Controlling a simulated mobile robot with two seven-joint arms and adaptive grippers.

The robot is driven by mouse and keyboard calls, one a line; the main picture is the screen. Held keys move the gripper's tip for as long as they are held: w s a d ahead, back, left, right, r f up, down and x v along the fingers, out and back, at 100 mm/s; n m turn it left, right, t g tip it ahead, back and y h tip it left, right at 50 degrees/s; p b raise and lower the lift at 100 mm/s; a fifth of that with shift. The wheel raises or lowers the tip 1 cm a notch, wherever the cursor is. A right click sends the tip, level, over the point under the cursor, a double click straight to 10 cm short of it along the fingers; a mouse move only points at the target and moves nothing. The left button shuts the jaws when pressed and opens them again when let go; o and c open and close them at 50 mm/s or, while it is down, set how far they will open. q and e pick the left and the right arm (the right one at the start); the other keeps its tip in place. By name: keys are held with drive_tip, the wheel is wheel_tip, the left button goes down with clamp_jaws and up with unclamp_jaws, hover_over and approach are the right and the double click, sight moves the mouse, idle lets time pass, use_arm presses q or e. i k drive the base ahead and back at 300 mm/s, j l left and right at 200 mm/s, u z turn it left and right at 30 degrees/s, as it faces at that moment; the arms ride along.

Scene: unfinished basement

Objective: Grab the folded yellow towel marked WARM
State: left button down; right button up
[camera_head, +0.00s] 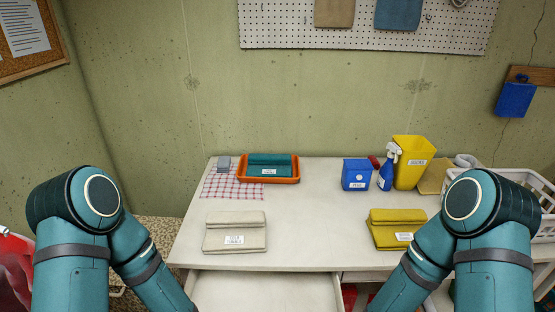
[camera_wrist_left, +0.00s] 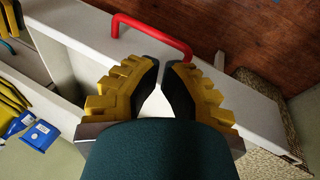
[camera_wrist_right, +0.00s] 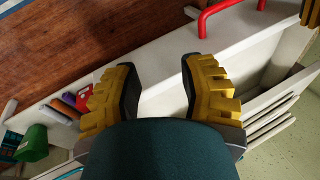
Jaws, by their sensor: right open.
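A folded yellow towel (camera_head: 392,217) lies on the right front of the white table in the head view. It has a small white label, too small to read. My right arm's forearm is just right of and below it, close to the label side. My right gripper (camera_wrist_right: 158,75) is open and empty in the right wrist view, above a white front edge. My left gripper (camera_wrist_left: 164,68) shows in the left wrist view near a red handle (camera_wrist_left: 155,33), with a narrow gap between its fingertips. Both grippers are out of the head view.
A folded beige towel (camera_head: 235,220) lies on the table's (camera_head: 310,235) left front. Behind are an orange tray (camera_head: 270,181), blue box (camera_head: 356,175), spray bottle (camera_head: 386,171) and yellow bin (camera_head: 412,162). A drawer (camera_head: 265,290) stands open in front. The table's middle is clear.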

sight(392, 230)
drive_tip(key=z, duration=1)
